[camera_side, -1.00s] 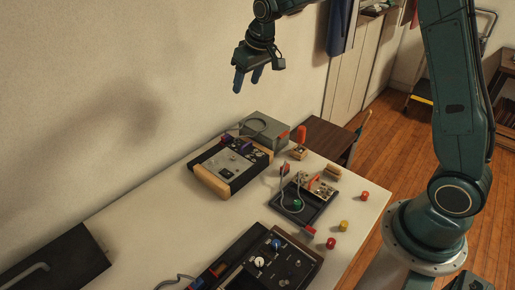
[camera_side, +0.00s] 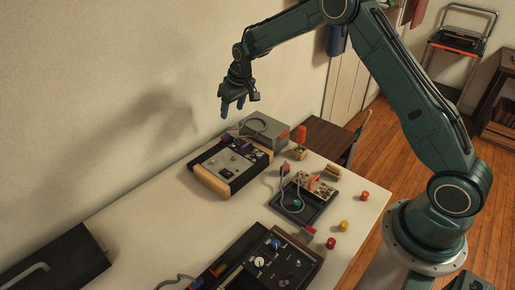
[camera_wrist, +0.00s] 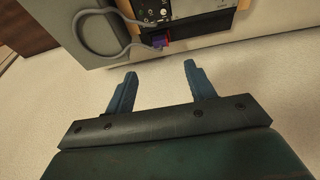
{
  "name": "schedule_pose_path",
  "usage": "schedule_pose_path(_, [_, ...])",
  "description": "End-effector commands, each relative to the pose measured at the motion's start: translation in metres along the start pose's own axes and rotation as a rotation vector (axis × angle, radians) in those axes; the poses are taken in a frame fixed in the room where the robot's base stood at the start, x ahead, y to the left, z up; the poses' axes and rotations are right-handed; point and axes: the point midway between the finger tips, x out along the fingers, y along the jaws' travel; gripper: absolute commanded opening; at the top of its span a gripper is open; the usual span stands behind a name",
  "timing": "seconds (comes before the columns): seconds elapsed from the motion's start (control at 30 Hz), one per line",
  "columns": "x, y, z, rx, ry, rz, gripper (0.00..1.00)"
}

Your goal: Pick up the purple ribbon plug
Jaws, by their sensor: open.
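A small purple plug (camera_side: 227,138) sits at the back edge of the black device with wooden end cheeks (camera_side: 210,181). In the wrist view the purple plug (camera_wrist: 159,41), with a red part beside it, shows at the device's edge, beyond my fingertips and between them in the picture. My gripper (camera_side: 232,109) is open and empty, above the back of the device and apart from the plug. Its two spread fingers also show in the wrist view (camera_wrist: 160,70). The plug is too small to tell whether a ribbon is attached.
A grey box (camera_side: 266,128) with a looped grey cable (camera_wrist: 82,38) stands beside the device. A black tray (camera_side: 292,212) with parts, a knobbed panel (camera_side: 285,262) and several small coloured pieces, one yellow (camera_side: 344,226), lie nearer.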

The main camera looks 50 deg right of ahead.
Motion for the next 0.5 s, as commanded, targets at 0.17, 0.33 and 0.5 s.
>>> schedule_pose_path(0.17, [0.016,0.0,0.0,0.0,-0.002,0.0,0.55])
schedule_pose_path(0.33, [0.04,0.0,0.001,0.0,-0.003,0.0,0.55])
schedule_pose_path(0.5, [0.063,0.0,0.001,0.0,-0.003,0.0,0.55])
